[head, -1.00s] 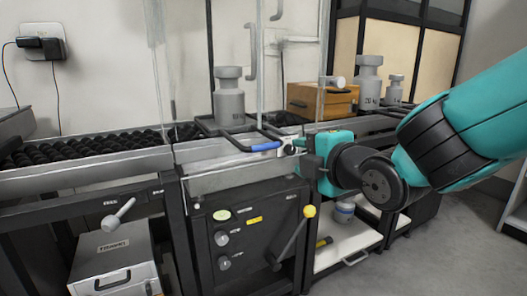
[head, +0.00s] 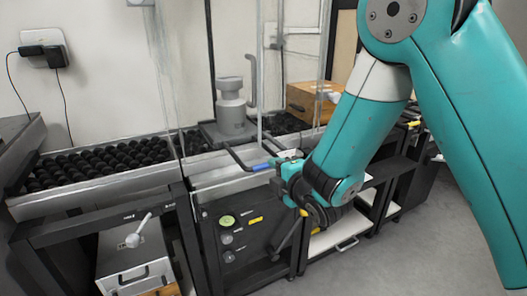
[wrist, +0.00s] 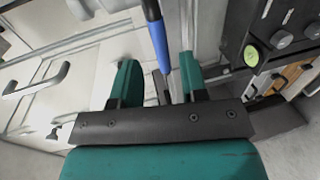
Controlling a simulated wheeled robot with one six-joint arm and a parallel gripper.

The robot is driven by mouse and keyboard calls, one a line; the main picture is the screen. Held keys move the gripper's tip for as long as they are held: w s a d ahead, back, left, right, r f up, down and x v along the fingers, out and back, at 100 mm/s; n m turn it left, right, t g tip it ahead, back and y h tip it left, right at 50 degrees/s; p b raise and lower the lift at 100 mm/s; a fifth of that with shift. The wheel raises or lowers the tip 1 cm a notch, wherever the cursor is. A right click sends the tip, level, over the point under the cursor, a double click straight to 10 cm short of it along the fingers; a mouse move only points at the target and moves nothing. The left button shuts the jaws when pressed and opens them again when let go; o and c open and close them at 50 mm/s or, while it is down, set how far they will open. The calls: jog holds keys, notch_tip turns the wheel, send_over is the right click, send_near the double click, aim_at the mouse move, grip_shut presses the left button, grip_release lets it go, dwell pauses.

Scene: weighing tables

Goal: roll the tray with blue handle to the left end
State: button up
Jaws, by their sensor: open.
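The tray (head: 208,136) is a dark flat plate on the roller track, behind the upright post. It carries a grey metal weight (head: 231,108). Its dark bar handle reaches forward and has a blue grip (head: 263,166) at the front. My gripper (head: 280,168) is at the right end of the blue grip. In the wrist view the blue grip (wrist: 158,42) shows between the two teal fingers of my open gripper (wrist: 158,62), with space on both sides. I cannot tell whether a finger touches it.
Black rollers (head: 95,160) run along the track to the left of the tray and are clear. A wooden box (head: 312,100) stands to the right behind my arm. A dark control cabinet (head: 245,235) stands below the handle. A grey case (head: 133,262) is at lower left.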

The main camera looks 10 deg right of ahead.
jog(key=x, duration=0.7)
jog(key=shift+w, duration=0.2)
jog(key=shift+a, duration=0.1)
grip_shut()
